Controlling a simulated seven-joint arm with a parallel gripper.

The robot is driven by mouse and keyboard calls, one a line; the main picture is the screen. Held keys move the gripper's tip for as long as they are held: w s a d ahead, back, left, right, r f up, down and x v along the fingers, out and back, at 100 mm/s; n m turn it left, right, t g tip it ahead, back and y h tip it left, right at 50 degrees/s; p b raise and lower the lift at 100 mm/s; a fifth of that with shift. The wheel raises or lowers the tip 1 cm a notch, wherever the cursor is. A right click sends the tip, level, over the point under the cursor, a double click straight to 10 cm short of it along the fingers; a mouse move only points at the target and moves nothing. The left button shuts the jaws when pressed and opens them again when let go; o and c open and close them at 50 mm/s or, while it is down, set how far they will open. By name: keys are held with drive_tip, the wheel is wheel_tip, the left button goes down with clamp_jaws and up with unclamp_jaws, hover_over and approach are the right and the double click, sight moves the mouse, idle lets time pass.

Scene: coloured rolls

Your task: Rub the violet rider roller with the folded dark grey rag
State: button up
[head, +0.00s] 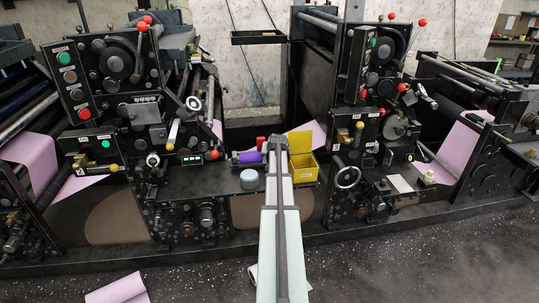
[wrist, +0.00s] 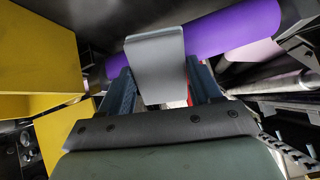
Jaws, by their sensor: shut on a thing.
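The violet rider roller (wrist: 225,30) runs across the upper part of the wrist view, and its left end shows left of the rag. In the head view a short violet part of it (head: 250,158) shows left of my arm's end. The folded rag (wrist: 155,62) looks plain grey and stands up between the fingers of my gripper (wrist: 162,85), which is shut on it. The rag overlaps the roller in the wrist view; I cannot tell whether they touch. In the head view my arm hides the rag and most of the gripper.
A yellow open bin (head: 304,168) stands just right of my arm; yellow panels (wrist: 40,60) fill the wrist view's left side. Dark press frames stand on both sides.

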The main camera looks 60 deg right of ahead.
drive_tip(key=shift+s+d, duration=0.15)
drive_tip(key=shift+v, duration=2.9)
drive_tip(key=v, duration=0.3)
drive_tip(key=shift+m, duration=0.3)
